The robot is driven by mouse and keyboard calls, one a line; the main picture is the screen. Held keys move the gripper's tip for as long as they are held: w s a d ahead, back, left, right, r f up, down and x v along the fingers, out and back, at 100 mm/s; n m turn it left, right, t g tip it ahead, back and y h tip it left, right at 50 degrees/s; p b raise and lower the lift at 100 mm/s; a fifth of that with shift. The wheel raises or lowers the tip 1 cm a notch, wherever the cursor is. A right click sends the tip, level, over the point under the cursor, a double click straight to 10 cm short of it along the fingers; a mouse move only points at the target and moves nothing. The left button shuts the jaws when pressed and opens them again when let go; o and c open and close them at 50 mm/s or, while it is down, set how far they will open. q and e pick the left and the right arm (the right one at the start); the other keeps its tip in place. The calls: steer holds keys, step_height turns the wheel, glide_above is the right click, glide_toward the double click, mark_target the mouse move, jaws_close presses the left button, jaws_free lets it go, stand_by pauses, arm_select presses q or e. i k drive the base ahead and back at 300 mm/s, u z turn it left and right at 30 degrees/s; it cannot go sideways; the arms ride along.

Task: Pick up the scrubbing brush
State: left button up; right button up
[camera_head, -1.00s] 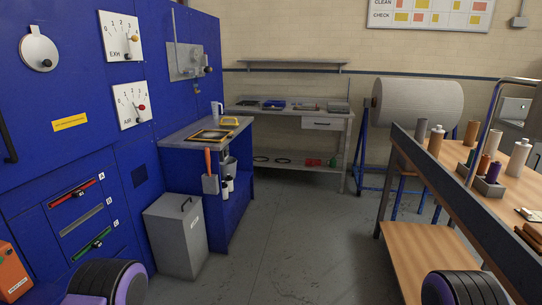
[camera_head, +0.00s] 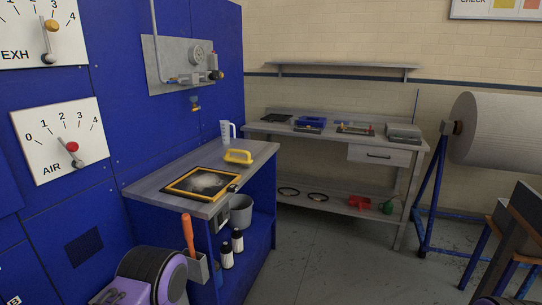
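A yellow object with a looped handle (camera_head: 238,156), which looks like the scrubbing brush, lies on the grey top of the blue cabinet (camera_head: 160,186), near its back edge. Its bristles cannot be made out. An orange-handled tool (camera_head: 188,234) stands upright in a grey holder on the cabinet's front; its lower end is hidden. Only a purple and black link of my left arm shows at the bottom left. Neither of my grippers is in view.
On the cabinet top are a yellow-framed screen (camera_head: 201,184) and a clear jug (camera_head: 226,132). Bottles (camera_head: 227,256) and a grey bucket (camera_head: 241,211) sit on its shelf. A grey workbench (camera_head: 335,139) stands behind. Grey floor (camera_head: 330,262) is clear to the right.

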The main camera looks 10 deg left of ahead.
mark_target(229, 158)
steer(key=i, duration=1.85)
steer(key=u, duration=1.55)
